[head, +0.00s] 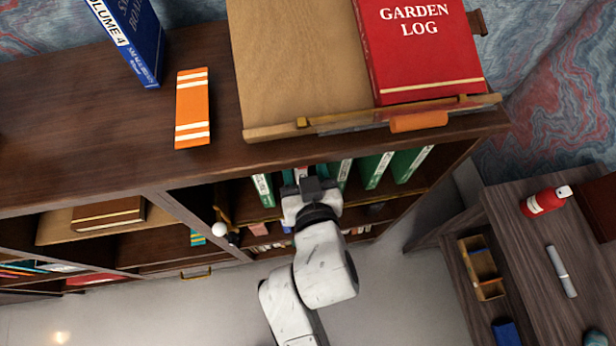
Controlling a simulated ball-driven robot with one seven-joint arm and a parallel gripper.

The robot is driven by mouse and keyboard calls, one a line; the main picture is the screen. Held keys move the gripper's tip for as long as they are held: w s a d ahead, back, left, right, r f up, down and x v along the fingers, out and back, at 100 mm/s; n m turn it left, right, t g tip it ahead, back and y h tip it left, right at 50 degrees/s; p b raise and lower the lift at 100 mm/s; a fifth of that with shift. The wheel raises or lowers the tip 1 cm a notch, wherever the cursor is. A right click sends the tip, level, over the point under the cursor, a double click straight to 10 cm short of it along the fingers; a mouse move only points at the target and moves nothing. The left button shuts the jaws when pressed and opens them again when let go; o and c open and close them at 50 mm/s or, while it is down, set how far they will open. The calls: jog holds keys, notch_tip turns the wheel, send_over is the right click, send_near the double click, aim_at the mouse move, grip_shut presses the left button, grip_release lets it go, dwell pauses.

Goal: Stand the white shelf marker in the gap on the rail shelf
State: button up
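The rail shelf (272,213) is in the bookcase bay below the wooden top, with several green books (376,170) standing in it. My gripper (312,188) is at the front of this bay, among the green books, reaching inward. Its fingertips are mostly hidden by its own body, so I cannot see whether they are open or hold something. A small pale patch (301,173) shows just beyond the gripper; I cannot tell whether it is the white shelf marker or a book's spine. The gap is not clearly visible behind my gripper.
On the bookcase top are an orange book (192,108), a blue volume (137,40) and a board (290,62) with the red Garden Log (420,45). A side desk (524,240) at right holds a red bottle (545,201) and a pale cylinder (561,271).

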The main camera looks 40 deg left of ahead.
jog(key=v, duration=0.5)
jog(key=w+d+f+m+g+h, duration=0.1)
jog(key=w+d+f+m+h, duration=0.15)
jog(key=d, duration=0.65)
jog(key=w+d+f+m+h, duration=0.15)
jog(key=d+f+h, duration=0.25)
jog(key=d, duration=0.5)
jog(key=w+d+f+m+g+h, duration=0.1)
jog(key=d+f+m+h, duration=0.15)
jog(key=d, duration=0.65)
jog(key=s+d+f+m+g+h, duration=0.1)
jog(key=s+d+f+m+g, duration=0.1)
jog(key=s+d, duration=0.5)
jog(key=s+d+f+m+g+h, duration=0.1)
jog(key=s+d+f+m+g, duration=0.1)
jog(key=s+d, duration=0.6)
jog(key=shift+d+f+g, duration=0.15)
jog(key=shift+f+g, duration=0.3)
jog(key=shift+g, duration=0.75)
jog(key=shift+s, duration=0.1)
